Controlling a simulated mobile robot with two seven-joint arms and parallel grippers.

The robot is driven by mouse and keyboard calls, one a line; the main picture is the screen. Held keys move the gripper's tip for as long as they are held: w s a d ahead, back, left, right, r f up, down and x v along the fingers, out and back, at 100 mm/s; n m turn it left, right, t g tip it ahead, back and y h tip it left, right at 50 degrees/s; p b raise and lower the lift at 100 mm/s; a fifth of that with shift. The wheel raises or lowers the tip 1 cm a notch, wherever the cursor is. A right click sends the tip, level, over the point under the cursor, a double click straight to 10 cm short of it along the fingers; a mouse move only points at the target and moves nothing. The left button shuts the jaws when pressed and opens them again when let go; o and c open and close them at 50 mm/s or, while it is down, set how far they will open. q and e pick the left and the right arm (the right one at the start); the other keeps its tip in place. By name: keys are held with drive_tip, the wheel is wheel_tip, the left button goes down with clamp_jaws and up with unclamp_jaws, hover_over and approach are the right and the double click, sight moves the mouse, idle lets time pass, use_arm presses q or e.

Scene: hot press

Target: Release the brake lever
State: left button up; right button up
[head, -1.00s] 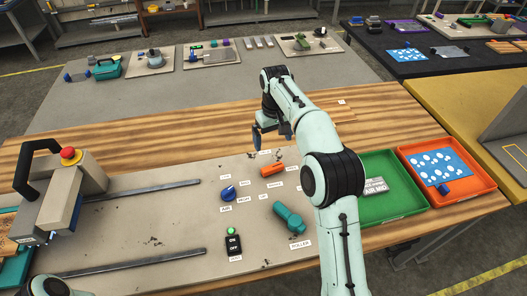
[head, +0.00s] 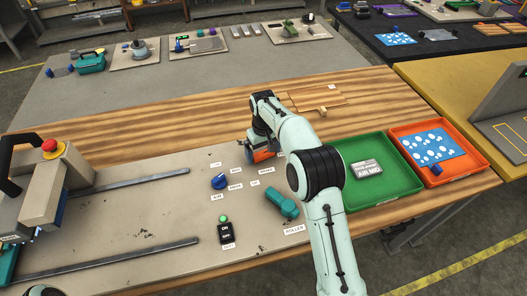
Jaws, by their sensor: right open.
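The orange brake lever (head: 260,155) sits on the grey base plate (head: 120,220), behind the teal roller handle and to the right of the blue knob. It is partly hidden by my right gripper (head: 251,154), which has come down over it. The gripper's fingers are at the lever, open; I cannot tell whether they touch it. My right arm hides part of the area behind and right of the lever.
The blue knob (head: 219,181), the teal roller handle (head: 282,202) and the ON/OFF switch (head: 225,230) stand close by. The green tray (head: 399,193) and orange tray (head: 468,173) lie at the right. The press head with a red button (head: 48,146) is at the left.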

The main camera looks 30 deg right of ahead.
sight(263, 153)
drive_tip(key=c, duration=0.8)
drive_tip(key=shift+r+m+p, duration=0.15)
drive_tip(key=shift+m+p, duration=0.4)
drive_tip(key=shift+m, duration=0.65)
use_arm(q)
drive_tip(key=shift+w+r, duration=0.7)
drive_tip(key=shift+r, duration=0.2)
use_arm(e)
drive_tip(key=o, duration=0.8)
use_arm(q)
drive_tip(key=w+r+p, duration=0.2)
drive_tip(key=r, duration=0.1)
drive_tip(key=shift+w, duration=0.35)
use_arm(e)
wheel_tip(263, 153, up, 13)
